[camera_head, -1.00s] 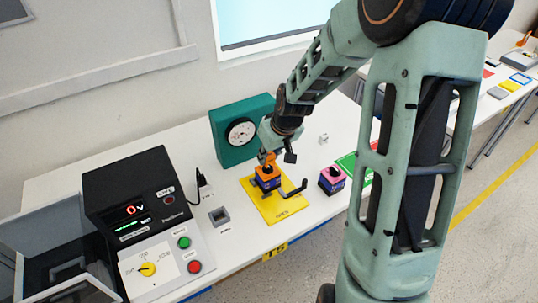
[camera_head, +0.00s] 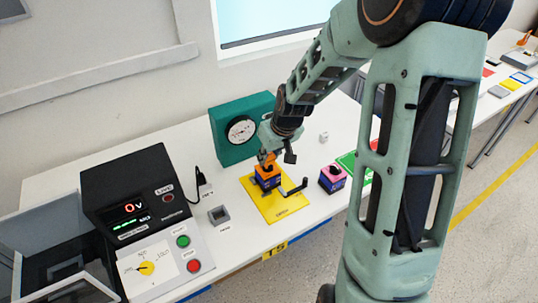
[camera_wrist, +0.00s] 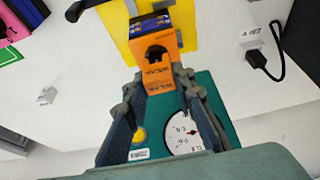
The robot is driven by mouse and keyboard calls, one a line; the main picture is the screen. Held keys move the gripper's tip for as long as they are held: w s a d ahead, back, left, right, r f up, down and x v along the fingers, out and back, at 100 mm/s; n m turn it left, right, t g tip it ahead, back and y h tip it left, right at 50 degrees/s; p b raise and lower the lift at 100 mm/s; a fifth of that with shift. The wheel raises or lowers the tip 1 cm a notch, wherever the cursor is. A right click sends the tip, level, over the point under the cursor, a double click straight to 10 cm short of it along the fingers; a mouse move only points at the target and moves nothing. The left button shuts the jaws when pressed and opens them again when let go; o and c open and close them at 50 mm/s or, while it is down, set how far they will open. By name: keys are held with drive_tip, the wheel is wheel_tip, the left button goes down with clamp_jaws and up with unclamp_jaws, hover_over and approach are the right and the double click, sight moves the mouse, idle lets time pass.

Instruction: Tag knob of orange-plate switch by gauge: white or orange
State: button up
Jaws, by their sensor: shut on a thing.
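The switch (camera_head: 266,182) with an orange top plate and a dark blue body stands on a yellow plate (camera_head: 288,210). My gripper (camera_wrist: 158,84) is directly above it, shut on an orange tag (camera_wrist: 154,76) with dark lettering. In the wrist view the tag lies at the switch's top, with a dark opening or the black knob (camera_wrist: 155,52) showing at its far end. I cannot tell whether the tag is around the knob. The gauge, a teal box (camera_head: 228,151) with a white dial (camera_head: 241,130), stands behind; its dial also shows in the wrist view (camera_wrist: 184,140). Its reading is too small to tell.
A black handle (camera_head: 293,190) lies right of the switch. A pink-topped switch (camera_head: 332,178) stands further right, near a green mat (camera_head: 349,163). A black meter box (camera_head: 135,195) and a control panel (camera_head: 165,262) stand left. A small grey socket (camera_head: 218,214) is between.

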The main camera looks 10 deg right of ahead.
drive_tip(key=shift+f+b, duration=0.5)
drive_tip(key=shift+f, duration=0.2)
drive_tip(key=o, duration=0.9)
drive_tip(key=shift+o, duration=0.2)
drive_tip(key=v, duration=1.2)
drive_tip(key=shift+r, duration=0.15)
wheel_tip(320, 180, up, 9)
drive_tip(key=p, duration=0.6)
drive_tip(key=shift+p, duration=0.35)
